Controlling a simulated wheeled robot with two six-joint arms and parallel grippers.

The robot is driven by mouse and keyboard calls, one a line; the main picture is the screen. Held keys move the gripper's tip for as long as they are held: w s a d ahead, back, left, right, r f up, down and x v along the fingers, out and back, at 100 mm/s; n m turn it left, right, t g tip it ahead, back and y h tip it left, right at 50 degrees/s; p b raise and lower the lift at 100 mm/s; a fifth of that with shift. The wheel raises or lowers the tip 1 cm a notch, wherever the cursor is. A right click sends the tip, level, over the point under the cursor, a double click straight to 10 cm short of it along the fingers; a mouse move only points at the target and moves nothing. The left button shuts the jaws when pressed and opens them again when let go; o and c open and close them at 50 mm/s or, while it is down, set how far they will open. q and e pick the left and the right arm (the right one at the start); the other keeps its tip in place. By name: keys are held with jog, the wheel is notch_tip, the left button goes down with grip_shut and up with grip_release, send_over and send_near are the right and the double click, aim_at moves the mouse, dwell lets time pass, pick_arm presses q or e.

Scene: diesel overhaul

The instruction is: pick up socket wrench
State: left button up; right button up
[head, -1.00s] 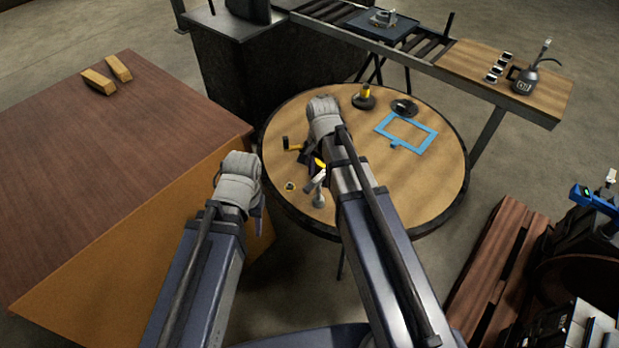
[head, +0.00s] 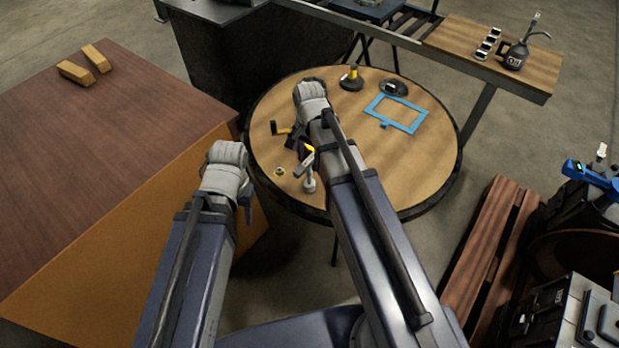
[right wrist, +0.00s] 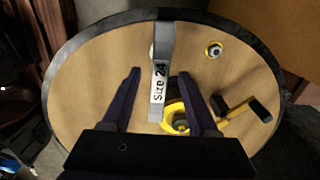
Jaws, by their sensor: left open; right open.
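The socket wrench is a grey bar with a white "Size 24" label, lying on the round wooden table. In the right wrist view the wrench (right wrist: 161,60) stretches away between the two dark fingers of my open right gripper (right wrist: 160,80), with a gap on each side. In the head view the wrench (head: 309,184) shows partly beside my right arm, and my right gripper (head: 298,145) is over the table, largely hidden by its wrist. My left gripper (head: 245,203) is off the table's left edge, open and apart from the wrench; its fingers are mostly hidden.
On the round table (head: 415,170) are a small yellow-ringed part (head: 280,171), a yellow-and-black cranked tool (right wrist: 240,112) close to the right finger, a blue frame (head: 410,127) and dark round parts. A brown-topped box (head: 90,150) stands left, a wooden pallet (head: 495,245) right.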

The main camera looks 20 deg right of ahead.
jog(key=b, duration=0.4)
send_over(310, 183)
jog(key=f, duration=0.5)
jog(key=shift+w, duration=0.4)
jog(key=shift+r, duration=0.15)
grip_shut()
dwell(0.4)
